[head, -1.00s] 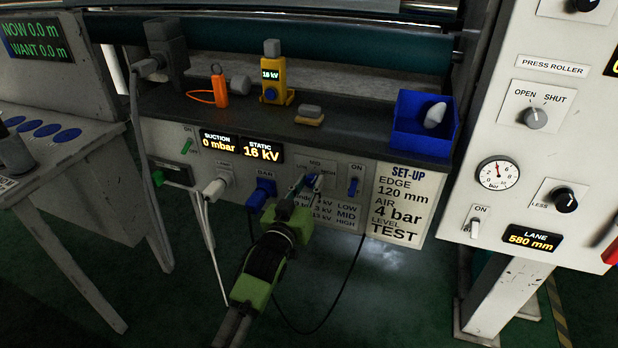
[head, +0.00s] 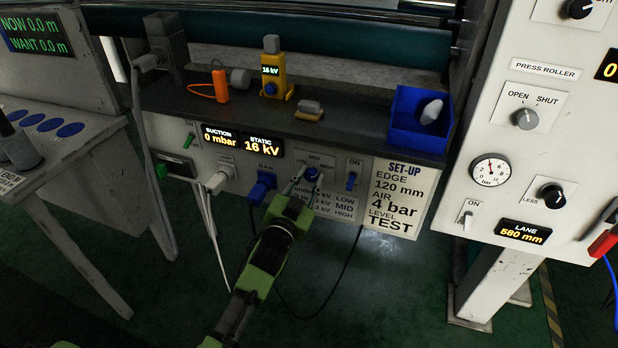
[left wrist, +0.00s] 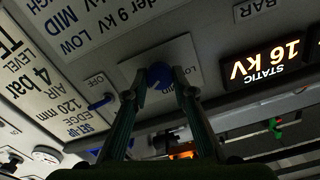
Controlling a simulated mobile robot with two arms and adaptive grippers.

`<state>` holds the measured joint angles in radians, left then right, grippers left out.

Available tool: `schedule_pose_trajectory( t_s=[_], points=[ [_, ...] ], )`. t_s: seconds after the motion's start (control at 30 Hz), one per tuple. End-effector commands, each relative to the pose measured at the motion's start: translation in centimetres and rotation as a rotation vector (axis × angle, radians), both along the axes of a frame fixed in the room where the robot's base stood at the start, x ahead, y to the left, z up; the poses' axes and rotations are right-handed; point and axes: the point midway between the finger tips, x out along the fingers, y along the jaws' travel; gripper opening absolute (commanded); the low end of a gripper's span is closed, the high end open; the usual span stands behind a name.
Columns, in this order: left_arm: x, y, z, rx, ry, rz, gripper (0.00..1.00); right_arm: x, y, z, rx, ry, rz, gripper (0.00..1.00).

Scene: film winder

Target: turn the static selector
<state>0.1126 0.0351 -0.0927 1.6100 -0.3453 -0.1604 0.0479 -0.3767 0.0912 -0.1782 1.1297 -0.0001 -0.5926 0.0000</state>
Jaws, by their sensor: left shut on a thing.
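The static selector is a blue round knob (head: 312,174) on a light plate marked LOW, MID and HIGH, on the front panel under the dark shelf. It also shows in the left wrist view (left wrist: 160,74), where the plate's writing is upside down. My left gripper (head: 303,184) has its two fingers on either side of the knob and is shut on it; the fingers (left wrist: 163,97) also show in the left wrist view. The fingers partly hide the plate and the knob's pointing direction is unclear. The static display (head: 264,148) reads 16 kV. My right gripper is not in view.
Left of the selector is a blue BAR plug (head: 262,186); right of it is a blue ON switch (head: 351,182). A set-up card (head: 400,198) is further right. A black cable hangs below the panel. The shelf above holds a blue bin (head: 420,148).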

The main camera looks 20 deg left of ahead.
Motion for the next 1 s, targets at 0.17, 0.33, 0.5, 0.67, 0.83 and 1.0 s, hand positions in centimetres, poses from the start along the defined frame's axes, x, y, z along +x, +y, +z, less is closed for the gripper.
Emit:
schedule_pose_trajectory(
  t_s=[0.17, 0.33, 0.5, 0.67, 0.83, 1.0],
  points=[
    [0.0, 0.0, 0.0, 0.007, 0.0, 0.0, 0.03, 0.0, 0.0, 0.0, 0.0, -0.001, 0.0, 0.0],
    [0.0, 0.0, 0.0, 0.006, 0.0, 0.0, 0.03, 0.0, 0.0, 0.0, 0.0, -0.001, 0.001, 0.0],
    [0.0, 0.0, 0.0, 0.005, 0.0, 0.0, 0.41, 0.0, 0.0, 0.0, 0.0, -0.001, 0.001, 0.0],
    [0.0, 0.0, 0.0, 0.005, 0.0, 0.0, 0.41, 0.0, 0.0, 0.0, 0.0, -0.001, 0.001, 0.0],
    [-0.4, 0.0, 0.0, 0.004, 0.0, 0.0, 0.41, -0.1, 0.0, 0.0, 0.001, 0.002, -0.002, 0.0],
    [-2.8, 0.1, -0.1, 0.004, 0.001, 0.0, 0.41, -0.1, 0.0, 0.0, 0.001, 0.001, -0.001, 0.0]
  ],
)
